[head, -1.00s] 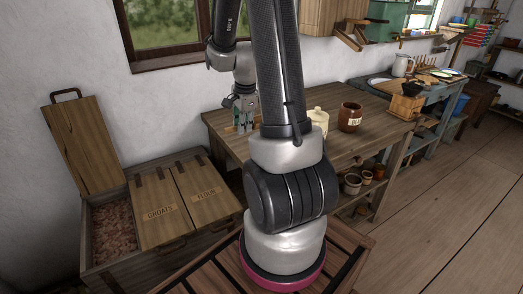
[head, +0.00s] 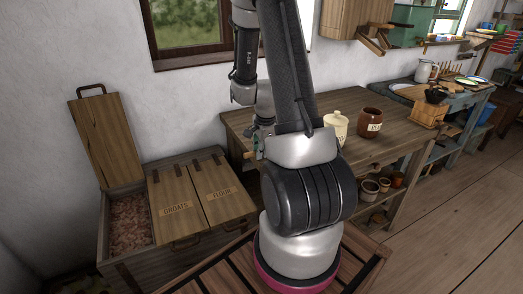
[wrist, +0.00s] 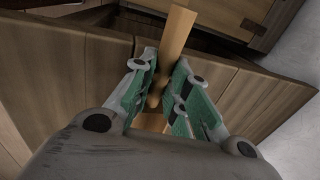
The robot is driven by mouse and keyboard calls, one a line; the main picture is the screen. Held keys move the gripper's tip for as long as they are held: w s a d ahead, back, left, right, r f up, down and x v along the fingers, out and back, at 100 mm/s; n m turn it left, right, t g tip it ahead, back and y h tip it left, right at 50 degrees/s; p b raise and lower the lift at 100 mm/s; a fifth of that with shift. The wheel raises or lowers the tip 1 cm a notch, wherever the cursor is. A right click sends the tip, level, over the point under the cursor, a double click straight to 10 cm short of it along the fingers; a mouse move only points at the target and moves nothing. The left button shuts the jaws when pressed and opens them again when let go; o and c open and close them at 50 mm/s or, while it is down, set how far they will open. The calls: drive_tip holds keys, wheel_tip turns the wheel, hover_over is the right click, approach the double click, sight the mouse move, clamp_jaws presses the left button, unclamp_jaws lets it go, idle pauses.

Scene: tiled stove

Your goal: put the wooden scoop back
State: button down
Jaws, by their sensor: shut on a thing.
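My gripper (wrist: 164,72) has green-padded fingers shut on the wooden scoop (wrist: 178,32), a pale, narrow piece of which sticks out beyond the fingertips in the wrist view. The rest of the scoop is hidden by the fingers and the wrist. In the head view, my gripper (head: 256,147) is mostly hidden behind my own arm, by the left end of the wooden table (head: 290,112). The scoop cannot be made out there.
A wooden chest (head: 125,238) stands left of the table. Its GROATS lid (head: 177,205) and FLOUR lid (head: 222,190) are closed; a third lid (head: 105,140) stands raised over brownish contents. A cream jar (head: 337,127) and brown jar (head: 370,122) stand on the table.

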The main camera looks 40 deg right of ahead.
drive_tip(key=c, duration=1.4)
unclamp_jaws()
drive_tip(key=shift+f, duration=0.1)
drive_tip(key=shift+r, duration=0.4)
drive_tip(key=s+a+r+n, duration=0.2)
drive_tip(key=a+r+n, duration=0.1)
drive_tip(key=r, duration=0.6)
drive_tip(key=s+a+r+n, duration=0.3)
drive_tip(key=r, duration=0.7)
drive_tip(key=s+a+r+n, duration=0.3)
drive_tip(key=s+n, duration=0.1)
drive_tip(key=n, duration=0.1)
drive_tip(key=s+a+r+n+t, duration=0.1)
drive_tip(key=s+a+r+n, duration=0.2)
drive_tip(key=s+n, duration=0.1)
drive_tip(key=s+a+r+n, duration=0.2)
drive_tip(key=s+a+n, duration=0.1)
drive_tip(key=s+n, duration=0.1)
drive_tip(key=shift+s+r+n+t+y, duration=0.3)
drive_tip(key=shift+r+n+t, duration=0.1)
drive_tip(key=shift+n, duration=0.5)
